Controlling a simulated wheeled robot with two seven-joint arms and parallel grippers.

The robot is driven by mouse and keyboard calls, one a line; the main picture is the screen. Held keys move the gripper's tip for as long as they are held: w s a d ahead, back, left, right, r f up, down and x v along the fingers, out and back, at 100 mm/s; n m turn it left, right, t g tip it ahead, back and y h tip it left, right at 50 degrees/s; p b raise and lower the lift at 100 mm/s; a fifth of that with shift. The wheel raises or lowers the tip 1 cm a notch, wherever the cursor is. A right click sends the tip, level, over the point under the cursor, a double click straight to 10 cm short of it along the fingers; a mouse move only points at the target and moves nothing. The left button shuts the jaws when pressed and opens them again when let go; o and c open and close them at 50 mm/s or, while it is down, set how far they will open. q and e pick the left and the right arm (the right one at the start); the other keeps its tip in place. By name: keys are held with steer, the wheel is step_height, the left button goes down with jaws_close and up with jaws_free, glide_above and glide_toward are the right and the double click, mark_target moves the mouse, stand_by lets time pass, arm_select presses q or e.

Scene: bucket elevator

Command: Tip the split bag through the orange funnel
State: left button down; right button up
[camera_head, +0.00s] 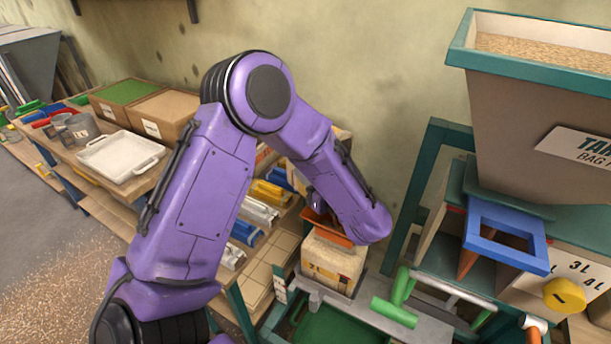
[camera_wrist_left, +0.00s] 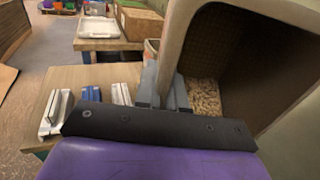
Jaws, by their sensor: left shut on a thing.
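A beige, box-like bag (camera_head: 332,262) with dark print stands below my left wrist in the head view. An orange piece, seemingly the funnel (camera_head: 328,229), shows at its top edge, partly hidden by my purple wrist. In the left wrist view a beige open-topped body, seemingly the same bag (camera_wrist_left: 275,12), fills the right side. Its inside is dark brown, with grain (camera_wrist_left: 206,96) low in it. My left gripper (camera_wrist_left: 166,92) is shut, its grey fingers at the near wall of this body. Its fingertips are hidden in the head view. My right gripper is not in view.
A hopper of grain (camera_head: 530,90) stands at the right, above a blue frame (camera_head: 505,237) and a yellow knob (camera_head: 564,295). Green handles (camera_head: 395,312) are close at the front. A table with a white tray (camera_head: 120,157) and boxes is at the left. Grain lies on the floor.

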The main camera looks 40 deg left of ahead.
arm_select(q)
steer(key=shift+s+d+r+y+b, duration=0.1)
steer(key=shift+d+y+b, duration=0.45)
steer(key=shift+b, duration=0.25)
steer(key=shift+s+d+r+y+b, duration=0.1)
steer(key=shift+d+y+b, duration=0.25)
steer(key=shift+y+b, duration=0.4)
steer(key=shift+s+d+t+y+b, duration=0.1)
steer(key=shift+d+t+y+b, duration=0.15)
steer(key=shift+d+y+b, duration=1)
steer(key=shift+s+d+t+y+b, duration=0.1)
steer(key=shift+d+t+y+b, duration=0.4)
steer(key=shift+b, duration=1.4)
steer(key=shift+a+g, duration=0.2)
steer(key=shift+g, duration=0.05)
